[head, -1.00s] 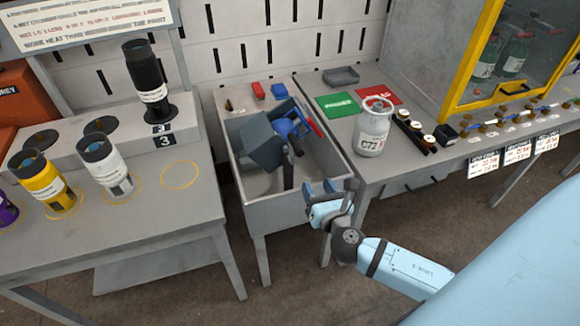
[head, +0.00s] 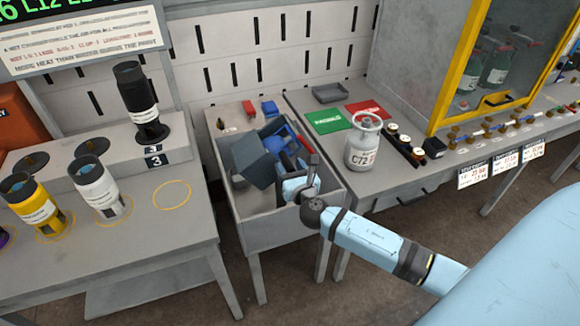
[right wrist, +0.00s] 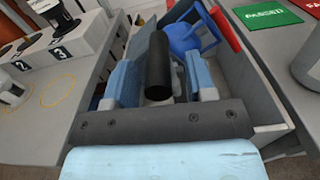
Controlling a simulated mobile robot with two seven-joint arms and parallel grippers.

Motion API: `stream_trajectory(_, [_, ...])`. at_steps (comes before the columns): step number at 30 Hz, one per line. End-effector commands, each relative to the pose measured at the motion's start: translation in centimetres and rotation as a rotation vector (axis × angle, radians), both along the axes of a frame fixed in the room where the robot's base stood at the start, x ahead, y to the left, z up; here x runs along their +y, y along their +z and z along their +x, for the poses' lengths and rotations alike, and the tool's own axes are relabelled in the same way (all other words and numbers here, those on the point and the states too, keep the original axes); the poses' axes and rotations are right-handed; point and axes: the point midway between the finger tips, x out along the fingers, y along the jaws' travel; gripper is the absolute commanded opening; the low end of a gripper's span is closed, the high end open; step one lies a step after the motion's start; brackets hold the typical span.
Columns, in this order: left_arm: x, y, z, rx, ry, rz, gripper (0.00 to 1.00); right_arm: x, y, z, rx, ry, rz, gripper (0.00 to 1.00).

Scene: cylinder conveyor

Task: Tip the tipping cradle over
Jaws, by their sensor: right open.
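The tipping cradle (head: 246,158) is a dark grey tilted box inside the grey trough on legs, with a blue part (head: 279,148) and a red bar beside it. The blue part also shows in the right wrist view (right wrist: 190,37). My right gripper (head: 303,172) is over the trough's right side, next to the cradle. In the right wrist view its two light blue fingers (right wrist: 160,72) are apart. A black cylindrical handle (right wrist: 158,66) lies between them in the picture; contact cannot be told. The arm hides part of the trough. My left gripper is not in view.
The trough's front wall (head: 275,228) and side walls are close to my right arm. A grey-white C72 cylinder (head: 361,150) stands on the right table. Yellow (head: 38,208), white (head: 98,188) and black (head: 137,98) containers stand on the left bench.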

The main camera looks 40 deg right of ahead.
Motion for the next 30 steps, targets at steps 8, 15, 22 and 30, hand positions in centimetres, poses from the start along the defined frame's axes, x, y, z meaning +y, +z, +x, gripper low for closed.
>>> stream_trajectory(8, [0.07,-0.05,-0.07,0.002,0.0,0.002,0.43,-0.1,-0.04,0.4,0.001,0.0,0.0,0.51])
stream_trajectory(15, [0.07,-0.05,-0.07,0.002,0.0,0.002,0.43,-0.11,-0.02,0.37,0.001,0.0,0.0,0.11])
stream_trajectory(22, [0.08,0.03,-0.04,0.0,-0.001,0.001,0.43,-0.17,-0.03,0.37,0.0,-0.001,0.001,0.0])
stream_trajectory(30, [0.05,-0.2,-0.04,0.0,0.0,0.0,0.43,-0.62,-0.07,0.27,-0.008,-0.002,0.035,0.0])
